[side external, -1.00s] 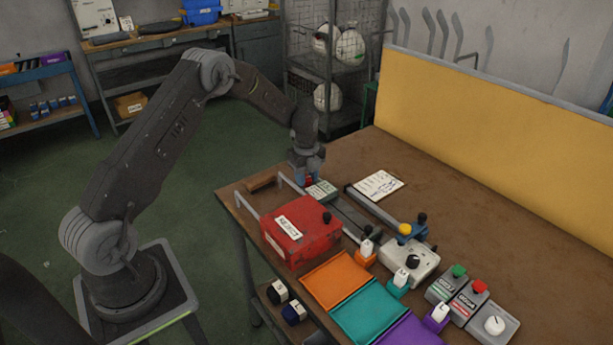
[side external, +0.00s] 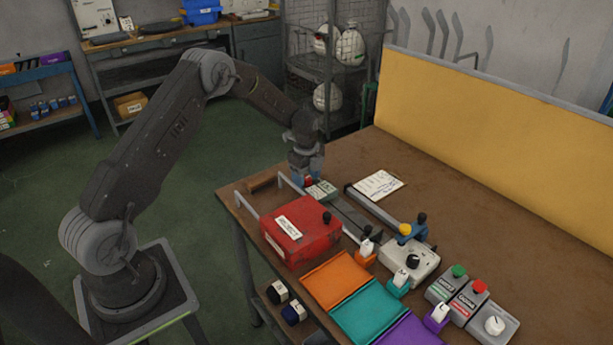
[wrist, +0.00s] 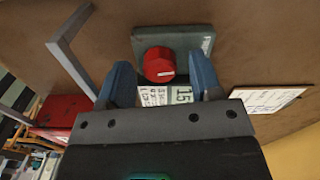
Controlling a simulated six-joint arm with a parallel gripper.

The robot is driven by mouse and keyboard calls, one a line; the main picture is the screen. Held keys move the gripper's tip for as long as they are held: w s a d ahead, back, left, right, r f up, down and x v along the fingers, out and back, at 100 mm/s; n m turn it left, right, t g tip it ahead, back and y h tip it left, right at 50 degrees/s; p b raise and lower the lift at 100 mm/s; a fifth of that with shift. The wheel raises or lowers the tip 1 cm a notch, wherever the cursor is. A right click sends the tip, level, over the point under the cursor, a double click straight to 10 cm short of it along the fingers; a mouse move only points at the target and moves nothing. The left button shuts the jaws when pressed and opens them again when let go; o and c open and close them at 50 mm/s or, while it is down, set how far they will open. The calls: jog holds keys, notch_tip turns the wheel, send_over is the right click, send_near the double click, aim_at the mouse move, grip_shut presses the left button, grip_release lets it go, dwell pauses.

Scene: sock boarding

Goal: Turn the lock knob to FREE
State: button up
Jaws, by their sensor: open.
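A red round knob (wrist: 158,63) with a pale mark line sits on a grey-green box (wrist: 192,42). The box also shows in the side external view (side external: 321,191), at the far left part of the bench. My gripper (wrist: 159,66) is open, with its blue fingers on either side of the red knob in the wrist view. I cannot tell whether the fingers touch it. Cards with printed marks, one reading 15, lie between the fingers, partly hidden by the gripper body. The lettering around the knob is too small to read.
Grey metal rails (wrist: 72,52) stand beside the box. A red box (side external: 301,232) sits closer to the camera. A clipboard (side external: 377,186) lies to the right. Orange (side external: 338,280) and teal (side external: 369,311) trays and button boxes (side external: 470,301) fill the front. The back right of the bench is clear.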

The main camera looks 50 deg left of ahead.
aim_at(306, 178)
notch_tip(306, 178, up, 14)
dwell(0.6)
jog(key=shift+f, duration=0.1)
jog(key=shift+c, duration=0.2)
jog(key=shift+c, duration=0.8)
jog(key=shift+m, duration=0.8)
jog(key=shift+c, duration=0.4)
notch_tip(306, 178, down, 14)
jog(key=m, duration=0.2)
jog(key=shift+m, duration=0.4)
jog(key=shift+c, duration=0.4)
